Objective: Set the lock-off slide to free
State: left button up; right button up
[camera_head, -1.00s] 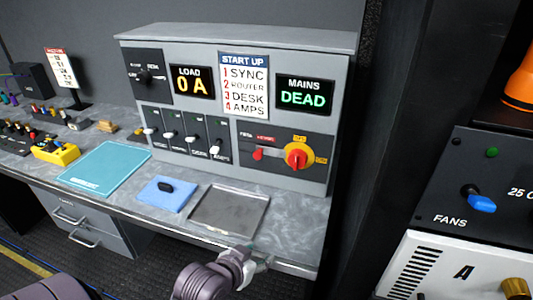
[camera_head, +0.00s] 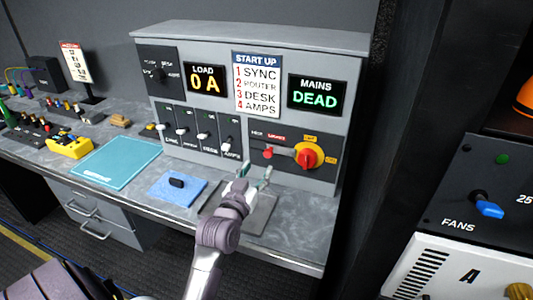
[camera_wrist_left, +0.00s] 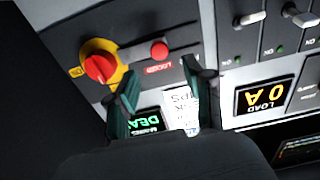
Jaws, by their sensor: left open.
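The lock-off slide has a red knob (camera_head: 268,153) on the dark lower right panel of the grey console. In the left wrist view the red knob (camera_wrist_left: 158,50) sits by the red LOCKED label (camera_wrist_left: 158,69); the FREE label is to the left in the head view. My left gripper (camera_head: 256,171) is open and empty, just below and in front of the panel. In the left wrist view its fingertips (camera_wrist_left: 160,82) are spread, with the knob showing beyond the gap, apart from them. My right gripper is out of view.
The red and yellow rotary switch (camera_head: 308,156) is right beside the slide. Several white-tipped breaker levers (camera_head: 204,135) stand to its left. A grey tray (camera_head: 262,213) lies under my left gripper, with a blue pad (camera_head: 170,191) beside it. The MAINS display (camera_head: 316,94) reads DEAD.

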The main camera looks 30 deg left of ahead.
aim_at(267, 154)
pick_arm(q)
jog(key=x, duration=0.7)
jog(key=shift+w+p, duration=0.3)
jog(key=shift+p, duration=0.1)
grip_shut()
